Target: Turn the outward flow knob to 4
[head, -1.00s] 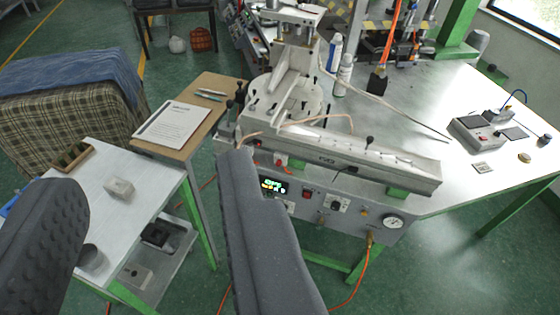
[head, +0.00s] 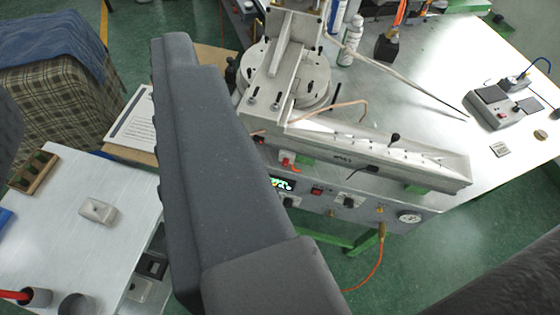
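The wax injection machine (head: 420,172) stands on the white table. Its front panel (head: 385,212) carries a lit display (head: 283,184), a red switch (head: 316,191), a black knob (head: 347,201) on a pale plate, another small dark knob (head: 290,202) and a round gauge (head: 409,217). The labels and settings are too small to read, so I cannot tell which knob is the outward flow one.
A white side table (head: 60,255) at left holds a pale block (head: 97,210), a wooden tray (head: 34,172) and cups. A small grey device (head: 500,108) sits on the right table. An orange hose (head: 375,270) hangs below the panel. A dark shape fills the lower right corner.

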